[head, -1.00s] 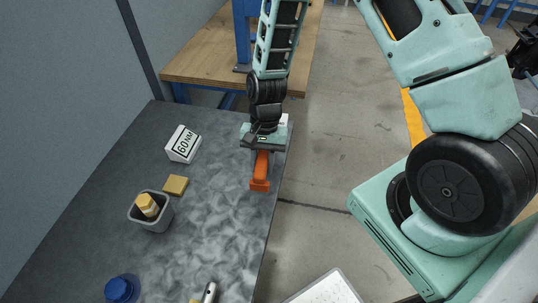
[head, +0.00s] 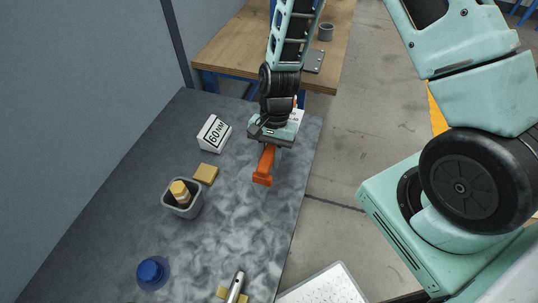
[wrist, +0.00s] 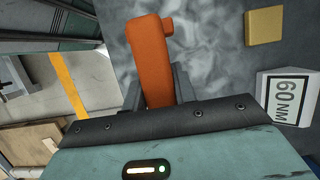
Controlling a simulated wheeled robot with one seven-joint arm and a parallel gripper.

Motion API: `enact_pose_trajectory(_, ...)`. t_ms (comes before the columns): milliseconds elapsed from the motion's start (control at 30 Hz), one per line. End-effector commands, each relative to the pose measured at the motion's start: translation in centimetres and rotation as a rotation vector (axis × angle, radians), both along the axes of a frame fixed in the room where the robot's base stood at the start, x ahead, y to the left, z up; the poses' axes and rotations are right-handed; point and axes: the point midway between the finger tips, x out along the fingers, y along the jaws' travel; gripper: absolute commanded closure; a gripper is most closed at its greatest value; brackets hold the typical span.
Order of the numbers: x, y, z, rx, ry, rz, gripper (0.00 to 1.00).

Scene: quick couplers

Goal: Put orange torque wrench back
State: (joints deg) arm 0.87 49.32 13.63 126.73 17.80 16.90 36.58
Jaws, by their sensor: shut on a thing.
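The orange torque wrench (head: 264,165) is between the jaws of my gripper (head: 270,143), over the right part of the grey table (head: 232,150). In the wrist view the orange wrench (wrist: 149,55) stands out from between the two dark fingers (wrist: 160,85), which are shut on it. Its far end points toward the front of the table in the head view. The rest of the wrench is hidden by my gripper. I cannot tell whether the wrench touches the table.
A white 60 NM sign (head: 214,133) stands left of my gripper. A yellow block (head: 205,174), a grey cup (head: 182,202) holding a yellow piece, a blue-capped jar (head: 152,272) and a silver tool (head: 235,288) are on the table. The table's right edge is close to my gripper.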

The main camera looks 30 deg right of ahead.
Motion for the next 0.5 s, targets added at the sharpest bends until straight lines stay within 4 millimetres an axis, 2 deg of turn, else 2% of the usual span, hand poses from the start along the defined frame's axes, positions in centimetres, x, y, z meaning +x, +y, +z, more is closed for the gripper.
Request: enact_pose_trajectory(500, 0.0, 0.0, -5.4, 0.000, 0.000, 0.001, 1.00)
